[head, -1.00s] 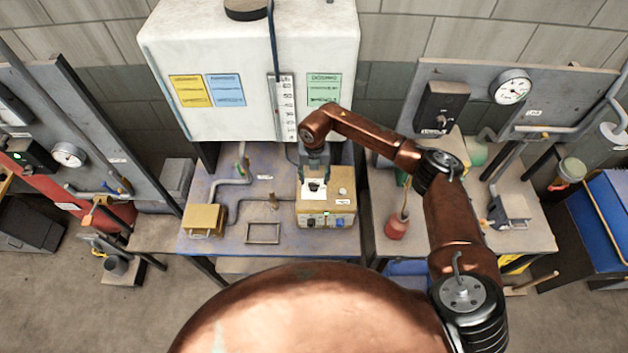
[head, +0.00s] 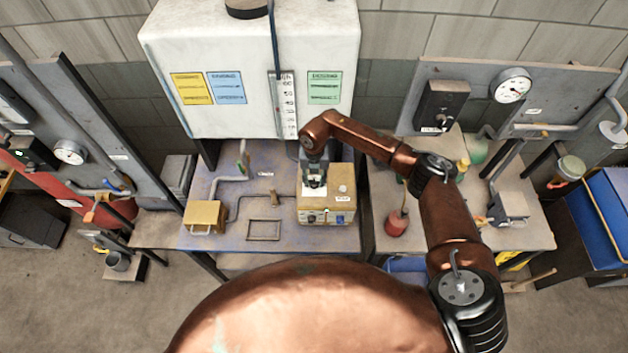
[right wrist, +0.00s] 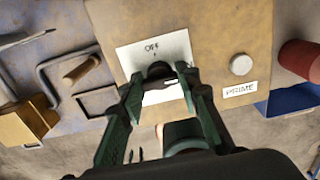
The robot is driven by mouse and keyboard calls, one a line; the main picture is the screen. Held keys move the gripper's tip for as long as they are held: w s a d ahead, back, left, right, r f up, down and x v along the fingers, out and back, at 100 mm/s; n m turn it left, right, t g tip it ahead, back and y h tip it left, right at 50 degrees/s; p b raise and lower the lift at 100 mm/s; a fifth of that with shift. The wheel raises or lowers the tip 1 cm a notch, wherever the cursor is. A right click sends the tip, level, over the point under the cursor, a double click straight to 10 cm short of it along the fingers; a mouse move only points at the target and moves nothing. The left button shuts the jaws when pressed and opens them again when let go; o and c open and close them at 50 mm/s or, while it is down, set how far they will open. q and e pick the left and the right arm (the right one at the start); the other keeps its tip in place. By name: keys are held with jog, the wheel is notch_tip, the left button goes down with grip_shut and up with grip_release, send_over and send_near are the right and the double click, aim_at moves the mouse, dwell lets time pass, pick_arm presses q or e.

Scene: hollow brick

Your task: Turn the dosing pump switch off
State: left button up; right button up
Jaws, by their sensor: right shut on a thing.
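The dosing pump (head: 340,205) is a tan box on the blue-topped table, below the white tank. In the right wrist view its top (right wrist: 225,25) carries a white plate marked OFF at the far edge. A dark switch (right wrist: 160,70) stands on this plate, close to the OFF lettering. My right gripper (right wrist: 160,88) is shut on the switch, with a finger on either side; the lower part of the plate is partly hidden. In the head view the right gripper (head: 314,187) reaches down onto the pump top and hides the switch. My left gripper is not in view.
A round pale button (right wrist: 240,64) sits on the pump top beside a PRIME label (right wrist: 240,89). A red container (head: 396,223) stands to the right. A small tan box (head: 205,216) and a flat frame (head: 264,230) lie to the left. The white tank (head: 255,60) hangs behind.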

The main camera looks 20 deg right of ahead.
jog(key=c, duration=0.3)
jog(key=shift+c, duration=0.5)
